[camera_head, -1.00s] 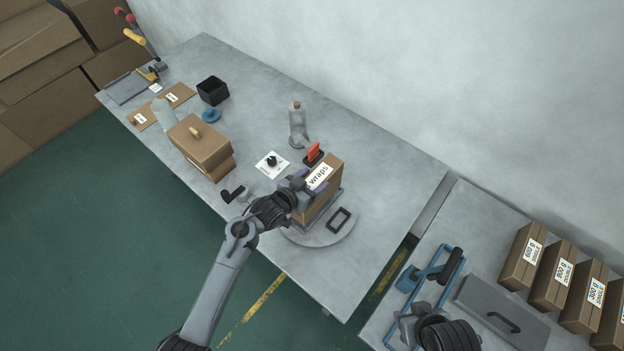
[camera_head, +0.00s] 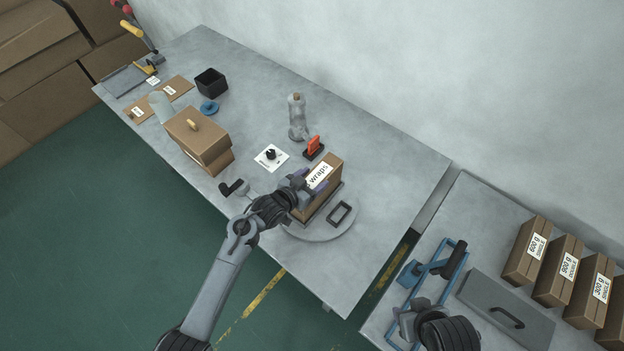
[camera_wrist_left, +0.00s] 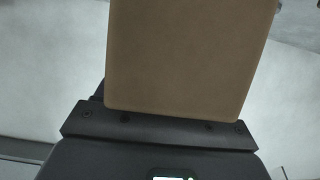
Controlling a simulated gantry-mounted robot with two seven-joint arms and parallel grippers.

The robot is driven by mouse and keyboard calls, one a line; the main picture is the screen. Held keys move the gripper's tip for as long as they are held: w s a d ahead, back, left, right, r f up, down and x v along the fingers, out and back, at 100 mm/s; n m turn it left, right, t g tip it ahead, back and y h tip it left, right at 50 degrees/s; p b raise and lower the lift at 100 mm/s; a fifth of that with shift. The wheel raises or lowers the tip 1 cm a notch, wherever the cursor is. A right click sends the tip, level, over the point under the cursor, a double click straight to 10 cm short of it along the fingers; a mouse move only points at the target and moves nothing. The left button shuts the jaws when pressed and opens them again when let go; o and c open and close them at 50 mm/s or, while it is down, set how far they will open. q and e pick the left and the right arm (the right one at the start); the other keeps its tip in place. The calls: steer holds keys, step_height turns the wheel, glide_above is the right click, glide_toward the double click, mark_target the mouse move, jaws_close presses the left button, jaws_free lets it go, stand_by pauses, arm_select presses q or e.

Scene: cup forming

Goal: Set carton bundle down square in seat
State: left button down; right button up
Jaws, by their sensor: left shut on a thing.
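The carton bundle (camera_head: 325,187) is a brown block with a white "wraps" label, over the round grey plate (camera_head: 318,233) near the table's front edge. It looks upright. A dark rectangular frame (camera_head: 340,213) lies on the plate, just right of the bundle. My left gripper (camera_head: 303,184) is shut on the bundle's upper part. In the left wrist view the bundle's plain brown face (camera_wrist_left: 190,55) fills the middle. The bundle's underside is hidden, so I cannot tell whether it touches the seat. My right gripper (camera_head: 412,322) is at the lower right, its fingers unclear.
An orange-topped holder (camera_head: 314,147), a bottle (camera_head: 297,115) and a white card with a black knob (camera_head: 271,156) stand behind the bundle. A brown carton (camera_head: 199,138) is to the left. Labelled boxes (camera_head: 526,252) and a blue frame (camera_head: 455,263) are on the right table.

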stand_by(0.5)
arm_select(q)
steer(key=shift+c, duration=0.3)
jaws_free()
steer(key=shift+w, duration=0.1)
steer(key=shift+f, duration=0.2)
steer(key=shift+p+v, duration=0.3)
steer(key=shift+v, duration=5.2)
steer(key=shift+d+r, duration=0.1)
steer(key=shift+r, duration=0.1)
